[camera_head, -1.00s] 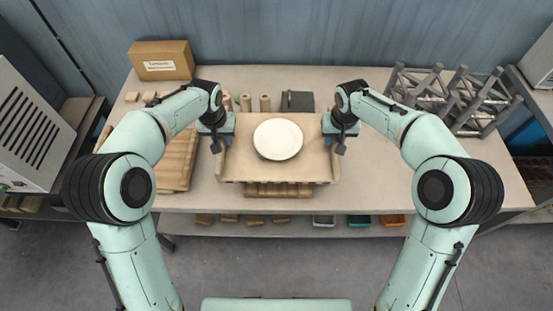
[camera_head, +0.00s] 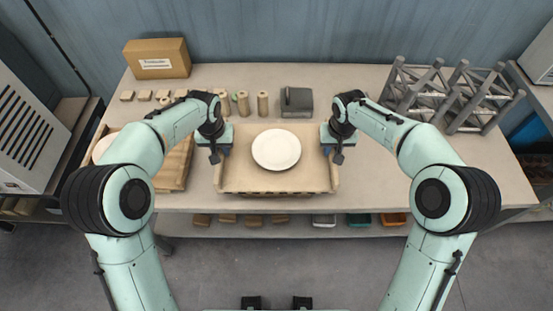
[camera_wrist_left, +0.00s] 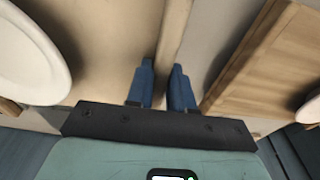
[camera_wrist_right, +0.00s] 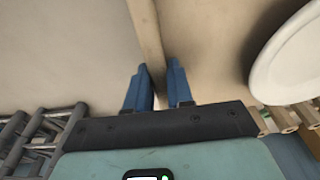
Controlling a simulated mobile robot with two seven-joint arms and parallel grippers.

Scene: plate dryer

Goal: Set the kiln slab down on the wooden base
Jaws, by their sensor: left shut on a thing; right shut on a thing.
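The kiln slab (camera_head: 240,178) is a beige board with raised side rims, and it bears a white plate (camera_head: 276,150). My left gripper (camera_head: 214,155) is shut on its left rim, which runs between the blue fingers (camera_wrist_left: 162,85) in the left wrist view. My right gripper (camera_head: 338,155) is shut on its right rim, also between the fingers (camera_wrist_right: 160,82) in the right wrist view. The slab looks about level in the middle of the table.
A wooden slatted board (camera_head: 176,168) lies left of the slab, with another plate (camera_head: 103,148) partly behind my left arm. Behind the slab stand wooden cylinders (camera_head: 263,103) and a grey block (camera_head: 297,102). A cardboard box (camera_head: 157,58) and a grey rack (camera_head: 453,92) stand further out.

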